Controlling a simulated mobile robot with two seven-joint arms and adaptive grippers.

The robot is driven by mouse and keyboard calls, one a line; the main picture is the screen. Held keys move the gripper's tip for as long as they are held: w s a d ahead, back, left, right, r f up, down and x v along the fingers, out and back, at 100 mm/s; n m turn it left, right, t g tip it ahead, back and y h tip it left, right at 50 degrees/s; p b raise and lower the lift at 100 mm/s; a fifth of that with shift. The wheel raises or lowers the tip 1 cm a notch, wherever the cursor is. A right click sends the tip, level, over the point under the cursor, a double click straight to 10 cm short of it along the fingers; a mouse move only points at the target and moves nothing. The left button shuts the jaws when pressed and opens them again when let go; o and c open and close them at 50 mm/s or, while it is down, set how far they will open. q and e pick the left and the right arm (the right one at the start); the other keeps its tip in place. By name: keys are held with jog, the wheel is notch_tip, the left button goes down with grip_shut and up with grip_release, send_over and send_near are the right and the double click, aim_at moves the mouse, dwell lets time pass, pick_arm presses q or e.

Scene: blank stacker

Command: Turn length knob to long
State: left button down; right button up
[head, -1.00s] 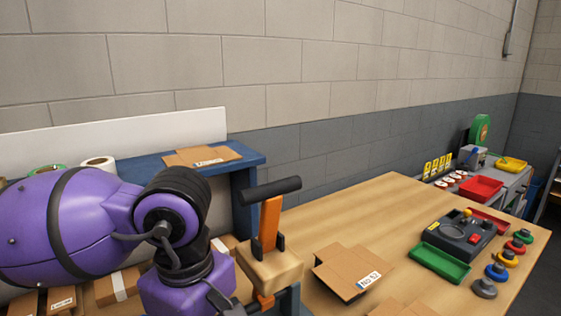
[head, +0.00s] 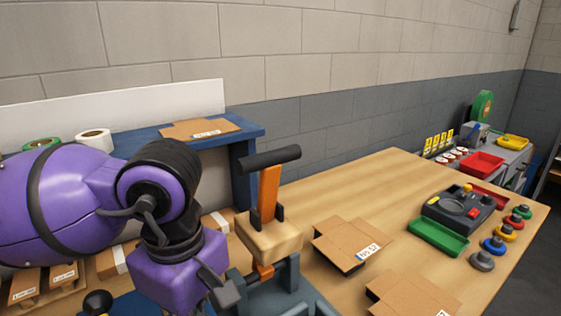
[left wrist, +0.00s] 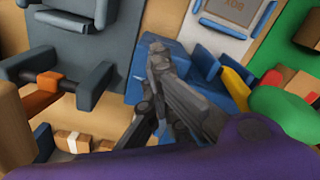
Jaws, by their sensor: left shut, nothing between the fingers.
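My left gripper (left wrist: 165,90) shows in the left wrist view with its dark grey fingers together and nothing between them. In the head view only part of it (head: 222,292) shows, below my purple arm and just left of the grey frame under the lever. The lever (head: 268,190) has an orange arm, a black crossbar handle and a wooden block at its base. A black ball knob (head: 97,302) shows at the bottom left. I cannot tell whether it is the length knob, and no long or short marking is readable. My right gripper is not in view.
Flat cardboard blanks (head: 345,240) lie on the wooden table (head: 345,190) right of the lever. A green tray (head: 438,237) and a dark control box (head: 458,212) stand farther right. A blue shelf (head: 245,150) is behind. The wrist view shows a grey frame (left wrist: 70,45) and a green rounded thing (left wrist: 283,112).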

pick_arm(q)
jog(key=shift+s+a+f, duration=0.15)
jog(key=shift+a, duration=0.2)
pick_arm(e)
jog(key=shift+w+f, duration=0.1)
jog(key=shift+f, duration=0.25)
pick_arm(q)
jog(key=shift+s+a+r, duration=0.1)
jog(key=shift+r, duration=0.1)
jog(key=shift+s, duration=0.25)
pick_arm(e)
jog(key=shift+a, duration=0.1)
pick_arm(q)
jog(key=shift+d+r, duration=0.25)
jog(key=shift+r, duration=0.1)
notch_tip(320, 180, up, 5)
jog(key=shift+r+p, duration=0.1)
jog(key=shift+p, duration=1.05)
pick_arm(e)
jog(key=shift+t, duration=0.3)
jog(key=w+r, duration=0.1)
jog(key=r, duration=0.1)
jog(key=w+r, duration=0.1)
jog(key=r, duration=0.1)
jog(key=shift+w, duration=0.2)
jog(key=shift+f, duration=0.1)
